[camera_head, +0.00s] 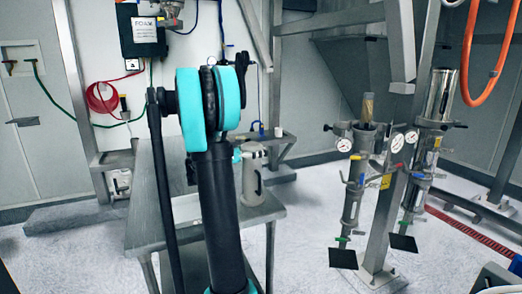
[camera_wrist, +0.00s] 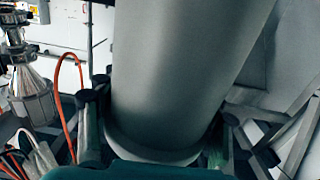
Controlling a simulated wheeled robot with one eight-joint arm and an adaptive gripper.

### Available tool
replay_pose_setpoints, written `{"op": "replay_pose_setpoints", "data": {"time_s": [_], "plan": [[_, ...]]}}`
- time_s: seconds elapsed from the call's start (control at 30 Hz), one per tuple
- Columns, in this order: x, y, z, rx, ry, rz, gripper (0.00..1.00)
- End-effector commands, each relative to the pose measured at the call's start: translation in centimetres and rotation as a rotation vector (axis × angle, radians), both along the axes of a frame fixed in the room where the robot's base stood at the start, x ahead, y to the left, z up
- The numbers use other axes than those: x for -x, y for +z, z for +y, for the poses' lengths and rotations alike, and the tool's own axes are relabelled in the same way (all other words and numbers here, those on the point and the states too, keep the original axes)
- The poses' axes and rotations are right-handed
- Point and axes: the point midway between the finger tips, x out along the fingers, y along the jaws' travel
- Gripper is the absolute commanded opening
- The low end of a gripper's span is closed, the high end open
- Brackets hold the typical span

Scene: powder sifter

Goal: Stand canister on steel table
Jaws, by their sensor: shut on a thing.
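The canister (camera_wrist: 185,75) is a large smooth grey cylinder filling the middle of the wrist view, with a paler band near its lower end. My gripper (camera_wrist: 155,140) is shut on it, with dark fingers on either side. In the head view the canister (camera_head: 253,178) looks upright, just right of my arm and over the steel table (camera_head: 265,214). Its lower end appears at the tabletop, but I cannot tell whether it rests there or hangs slightly above. My arm hides its left side and most of the gripper.
Two steel sifter columns with gauges (camera_head: 355,190) (camera_head: 418,160) stand on the right beside a metal post. A red hose (camera_head: 100,98) hangs on the wall at the left. The tabletop's front right part is bare.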

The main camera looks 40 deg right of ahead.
Motion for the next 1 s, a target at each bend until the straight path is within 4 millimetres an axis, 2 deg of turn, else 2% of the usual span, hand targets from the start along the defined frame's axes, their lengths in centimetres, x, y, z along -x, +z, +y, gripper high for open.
{"op": "replay_pose_setpoints", "data": {"time_s": [0.27,0.3,0.5,0.87,1.0], "plan": [[0.0,-0.1,0.0,0.001,0.0,0.0,0.0],[0.0,-0.1,0.0,0.0,0.0,0.0,0.63],[0.0,-0.1,0.0,0.0,0.0,0.0,0.87],[0.0,0.1,0.0,0.0,0.0,0.0,0.87],[-0.4,0.1,1.5,0.0,0.002,0.0,0.87]]}}
